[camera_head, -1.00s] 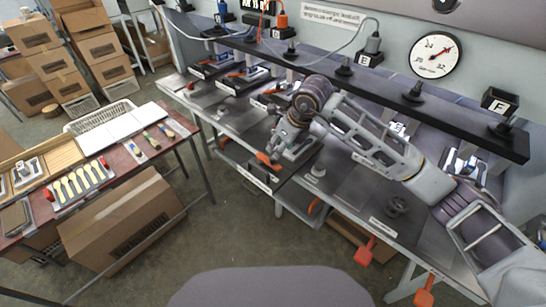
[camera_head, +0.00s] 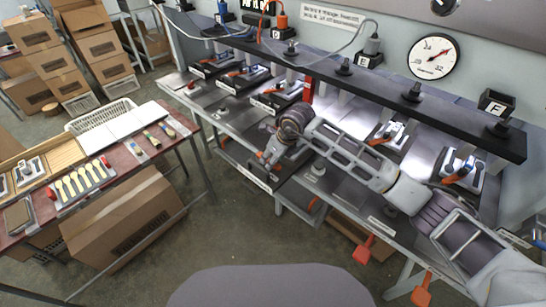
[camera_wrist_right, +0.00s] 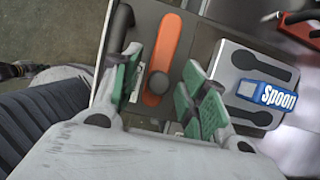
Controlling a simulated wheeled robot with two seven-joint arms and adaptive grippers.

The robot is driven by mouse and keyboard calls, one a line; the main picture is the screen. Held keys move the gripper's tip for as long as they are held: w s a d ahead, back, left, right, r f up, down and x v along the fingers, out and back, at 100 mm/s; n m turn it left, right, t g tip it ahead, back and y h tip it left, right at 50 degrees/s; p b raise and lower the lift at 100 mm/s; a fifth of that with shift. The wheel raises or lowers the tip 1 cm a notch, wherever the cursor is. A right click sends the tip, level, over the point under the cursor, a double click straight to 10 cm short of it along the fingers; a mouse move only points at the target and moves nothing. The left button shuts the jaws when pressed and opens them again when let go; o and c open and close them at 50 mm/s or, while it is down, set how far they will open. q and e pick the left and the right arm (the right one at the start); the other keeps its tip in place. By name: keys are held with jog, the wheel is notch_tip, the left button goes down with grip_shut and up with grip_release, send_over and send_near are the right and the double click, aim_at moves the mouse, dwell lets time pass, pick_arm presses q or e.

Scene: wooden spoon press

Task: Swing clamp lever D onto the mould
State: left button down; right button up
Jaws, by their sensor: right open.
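An orange clamp lever (camera_wrist_right: 168,42) with a round grey pivot cap shows in the right wrist view, on a dark plate. I take it for lever D, though no letter is readable there. Beside it, on the right, lies a grey mould (camera_wrist_right: 228,72) with dark spoon-shaped recesses and a blue "Spoon" label (camera_wrist_right: 267,95). The lever points away from the mould, not across it. My right gripper (camera_wrist_right: 160,75) is open, its green pads on either side of the lever with visible gaps. In the head view the right gripper (camera_head: 270,162) is at the bench's front edge; its wrist hides much of this station.
Similar clamp stations stand along the bench (camera_head: 345,195), some behind and some to the right of my arm. A dark rail (camera_head: 375,85) runs above them. A side table (camera_head: 125,160) with spoons stands left, across open floor.

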grip_shut()
